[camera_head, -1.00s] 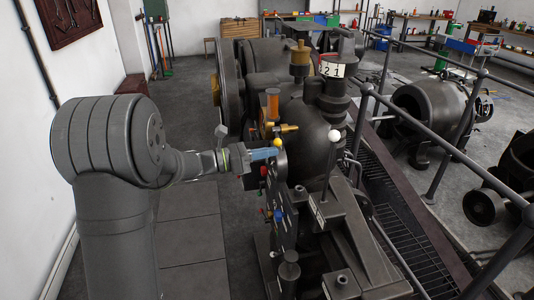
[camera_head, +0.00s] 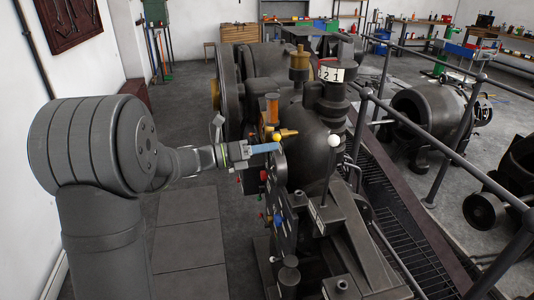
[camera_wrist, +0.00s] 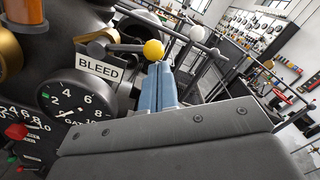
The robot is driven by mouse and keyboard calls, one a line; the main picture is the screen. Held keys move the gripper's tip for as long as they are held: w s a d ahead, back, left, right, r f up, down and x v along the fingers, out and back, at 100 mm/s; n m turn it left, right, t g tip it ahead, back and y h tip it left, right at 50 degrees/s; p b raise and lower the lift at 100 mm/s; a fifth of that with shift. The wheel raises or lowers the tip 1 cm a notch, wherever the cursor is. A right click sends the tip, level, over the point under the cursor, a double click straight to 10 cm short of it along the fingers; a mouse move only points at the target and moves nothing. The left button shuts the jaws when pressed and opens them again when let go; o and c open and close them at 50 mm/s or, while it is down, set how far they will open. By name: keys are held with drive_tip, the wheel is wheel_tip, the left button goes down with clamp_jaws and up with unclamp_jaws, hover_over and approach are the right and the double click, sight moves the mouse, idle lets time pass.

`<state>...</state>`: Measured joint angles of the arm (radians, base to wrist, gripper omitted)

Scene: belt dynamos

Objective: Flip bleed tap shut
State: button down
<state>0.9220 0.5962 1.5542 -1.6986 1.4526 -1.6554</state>
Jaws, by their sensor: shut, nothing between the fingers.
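The bleed tap's yellow ball knob (camera_wrist: 153,50) shows in the wrist view at the end of a dark lever, which lies roughly level above the BLEED plate (camera_wrist: 98,68). My gripper (camera_wrist: 161,70) is shut and empty, its blue fingers side by side just below and in front of the knob. I cannot tell whether the fingertips touch it. In the head view my gripper (camera_head: 277,147) reaches in from the left at the machine's panel, just below the brass fitting (camera_head: 285,133).
A dial gauge (camera_wrist: 77,104) and a red knob (camera_wrist: 16,131) are left of the fingers. A white ball (camera_head: 334,138) on a lever stands to the right, and an orange cylinder (camera_head: 272,108) above. Railings (camera_head: 450,145) run along the right; the floor at left is clear.

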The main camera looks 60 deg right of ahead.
drive_tip(key=n, duration=0.1)
drive_tip(key=r+n, duration=0.2)
drive_tip(key=shift+w+d+r+n, duration=0.2)
drive_tip(key=shift+w+d+n, duration=0.05)
drive_tip(key=shift+n, duration=0.15)
drive_tip(key=shift+w+d+r+n, duration=0.75)
drive_tip(key=shift+r+n, duration=0.05)
drive_tip(key=shift+r, duration=0.15)
drive_tip(key=shift+w+d+r+n, duration=0.75)
drive_tip(key=shift+r+n, duration=0.05)
drive_tip(key=shift+r, duration=0.15)
drive_tip(key=shift+w+d+r, duration=0.1)
drive_tip(key=w+a, duration=0.4)
drive_tip(key=a, duration=0.6)
drive_tip(key=shift+w+a+r, duration=0.2)
drive_tip(key=shift+a+r, duration=0.15)
drive_tip(key=shift+a, duration=0.05)
